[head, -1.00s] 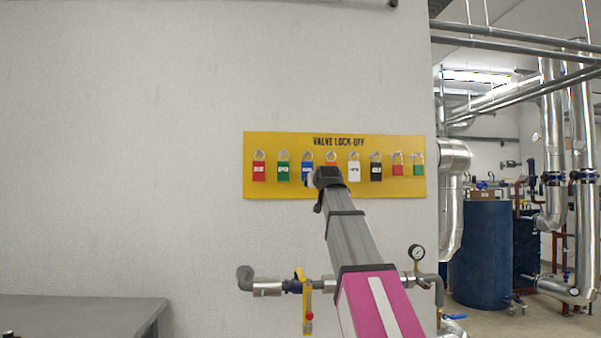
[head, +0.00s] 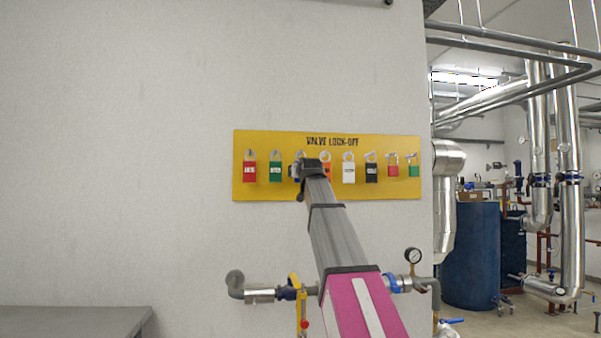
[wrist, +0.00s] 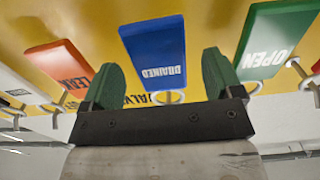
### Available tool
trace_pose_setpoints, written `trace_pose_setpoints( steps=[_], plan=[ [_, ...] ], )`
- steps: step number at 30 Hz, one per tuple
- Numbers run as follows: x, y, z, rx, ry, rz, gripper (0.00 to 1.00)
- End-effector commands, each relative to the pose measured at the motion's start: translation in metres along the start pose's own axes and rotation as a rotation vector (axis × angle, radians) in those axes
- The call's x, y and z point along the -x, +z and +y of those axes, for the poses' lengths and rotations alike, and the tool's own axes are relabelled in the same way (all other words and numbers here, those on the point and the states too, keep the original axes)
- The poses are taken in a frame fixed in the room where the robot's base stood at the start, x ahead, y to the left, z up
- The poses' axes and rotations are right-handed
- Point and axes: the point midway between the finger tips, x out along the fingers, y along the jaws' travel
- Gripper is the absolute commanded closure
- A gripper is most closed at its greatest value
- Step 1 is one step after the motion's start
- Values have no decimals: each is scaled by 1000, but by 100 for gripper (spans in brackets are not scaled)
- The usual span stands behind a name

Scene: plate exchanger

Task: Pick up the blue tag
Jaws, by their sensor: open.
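The blue tag (wrist: 153,48), lettered "DRAINED", shows upside down in the wrist view and hangs on the yellow board. My gripper (wrist: 160,75) is open, with one green finger to each side of the tag's lower-pictured part. Gaps show between the fingers and the tag, and the jaws hold nothing. In the head view my gripper (head: 309,168) is in front of the board and covers most of the blue tag, leaving a sliver (head: 293,171) at its left.
The yellow "VALVE LOCK-OFF" board (head: 330,194) carries several tags in a row. An orange tag (wrist: 62,70) and a green tag (wrist: 275,40) flank the blue one. Pipework with a gauge (head: 413,256) runs below, and a grey table (head: 70,320) stands at lower left.

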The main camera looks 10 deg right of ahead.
Motion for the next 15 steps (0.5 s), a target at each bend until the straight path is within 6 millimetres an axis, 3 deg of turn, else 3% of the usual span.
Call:
trace_pose_setpoints(
  steps=[7, 15],
  plan=[
    [-37, -5, 0, 0, 0, 1, 15],
    [-43, -3, 0, -1, 1, 3, 15]
  ],
)
